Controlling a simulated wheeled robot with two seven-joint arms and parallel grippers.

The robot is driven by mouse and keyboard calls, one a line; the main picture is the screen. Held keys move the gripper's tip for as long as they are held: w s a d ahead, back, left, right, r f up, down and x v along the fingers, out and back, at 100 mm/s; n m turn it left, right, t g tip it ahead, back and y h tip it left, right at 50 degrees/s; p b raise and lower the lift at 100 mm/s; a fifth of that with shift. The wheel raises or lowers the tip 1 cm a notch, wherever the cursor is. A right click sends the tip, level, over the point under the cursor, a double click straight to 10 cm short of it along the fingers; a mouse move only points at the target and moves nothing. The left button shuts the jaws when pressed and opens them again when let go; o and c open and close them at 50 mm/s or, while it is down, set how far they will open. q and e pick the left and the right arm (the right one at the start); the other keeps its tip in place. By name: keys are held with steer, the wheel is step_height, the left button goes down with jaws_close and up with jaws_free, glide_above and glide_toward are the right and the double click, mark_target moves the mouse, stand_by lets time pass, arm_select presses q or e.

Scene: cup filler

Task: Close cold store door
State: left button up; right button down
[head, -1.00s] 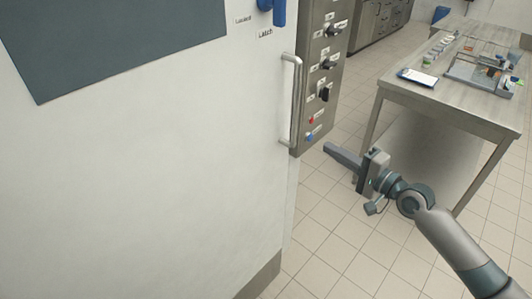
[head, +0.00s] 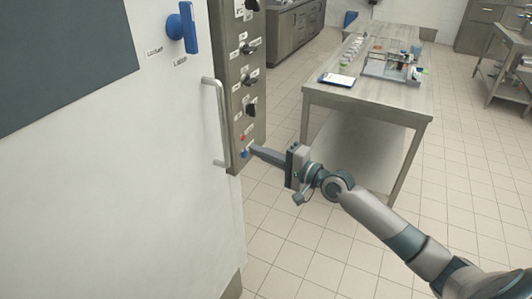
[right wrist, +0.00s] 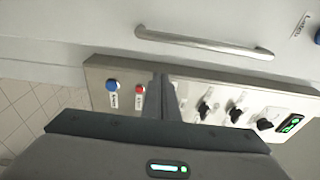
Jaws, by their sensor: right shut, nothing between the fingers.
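The large white cold store door (head: 130,190) fills the left of the head view, with a dark panel at its upper part. Its vertical metal handle (head: 218,122) is near its right edge, and a blue latch (head: 186,28) is above. The handle also shows in the right wrist view (right wrist: 205,43). My right gripper (head: 254,150) is shut and empty, its fingers pointing left, in front of the lower part of the control panel and right of the handle. In the right wrist view its fingers cover part of that panel. My left gripper is not in view.
A steel control panel (head: 237,80) with knobs and buttons stands just right of the handle; its blue button (right wrist: 112,85) and red button (right wrist: 140,89) show in the right wrist view. A steel table (head: 325,98) stands further right. Tiled floor lies open at the lower right.

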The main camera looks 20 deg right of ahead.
steer(key=w+a+p, duration=0.2)
steer(key=a+p, duration=0.2)
steer(key=a, duration=0.1)
steer(key=shift+w+a, duration=0.2)
steer(key=shift+a, duration=0.2)
stand_by(0.6)
